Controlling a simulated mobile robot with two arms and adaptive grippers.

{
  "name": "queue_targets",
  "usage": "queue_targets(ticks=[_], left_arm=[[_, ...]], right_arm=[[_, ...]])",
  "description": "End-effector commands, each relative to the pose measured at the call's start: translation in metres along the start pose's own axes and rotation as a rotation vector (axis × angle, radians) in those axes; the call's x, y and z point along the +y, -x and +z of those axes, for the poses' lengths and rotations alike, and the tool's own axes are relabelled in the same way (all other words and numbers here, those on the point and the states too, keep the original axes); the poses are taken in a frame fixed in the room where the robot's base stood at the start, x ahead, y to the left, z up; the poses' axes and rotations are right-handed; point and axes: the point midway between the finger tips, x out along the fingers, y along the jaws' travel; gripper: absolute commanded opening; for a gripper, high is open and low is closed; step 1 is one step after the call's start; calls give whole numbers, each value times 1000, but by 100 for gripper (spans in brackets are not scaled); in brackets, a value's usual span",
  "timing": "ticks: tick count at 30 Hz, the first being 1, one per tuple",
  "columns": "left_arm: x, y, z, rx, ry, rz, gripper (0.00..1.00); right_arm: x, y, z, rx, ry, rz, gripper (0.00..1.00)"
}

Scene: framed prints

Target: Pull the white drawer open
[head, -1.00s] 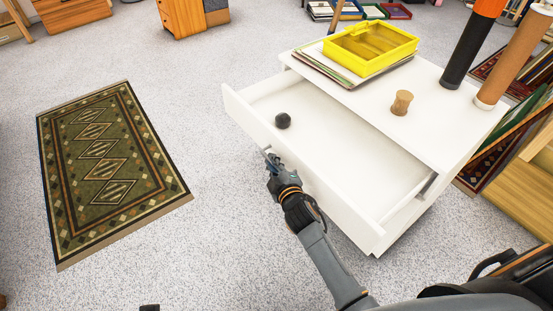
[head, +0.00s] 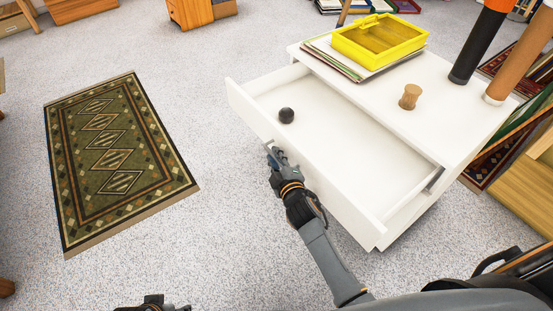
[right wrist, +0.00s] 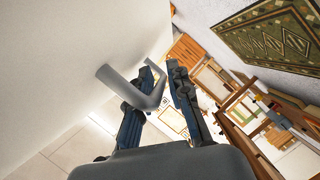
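The white drawer (head: 310,170) stands well pulled out of the white cabinet (head: 440,125), its inside showing. My right gripper (head: 273,158) is at the outer face of the drawer front. In the right wrist view, the grey bent handle (right wrist: 128,88) runs in between the fingers of my right gripper (right wrist: 163,75), which look closed around it with little gap. The handle is mostly hidden in the head view. Part of my left gripper (head: 155,303) shows at the bottom edge; its fingers are not clear.
On the cabinet top are a yellow tray (head: 380,38) on papers, a wooden knob-shaped piece (head: 410,96) and tall tubes (head: 483,45). A patterned rug (head: 120,160) lies at left. The carpet before the drawer is clear.

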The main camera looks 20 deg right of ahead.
Motion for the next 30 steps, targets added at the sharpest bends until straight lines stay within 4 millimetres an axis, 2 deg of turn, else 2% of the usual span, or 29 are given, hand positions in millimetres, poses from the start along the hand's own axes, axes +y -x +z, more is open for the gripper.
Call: queue_targets(ticks=[5, 18, 24, 30], left_arm=[[0, 0, 0, -1, 0, 0, 65], [0, 0, 1, -1, 0, -1, 65], [0, 0, 0, -1, 0, -1, 65], [0, 0, 0, -1, 0, -1, 65]], right_arm=[[-1, 15, 1, 0, 0, -1, 18], [-1, 102, 1, -2, -1, -2, 18], [0, 118, 0, 0, 0, -1, 18], [0, 120, 0, 0, 0, 0, 18]])
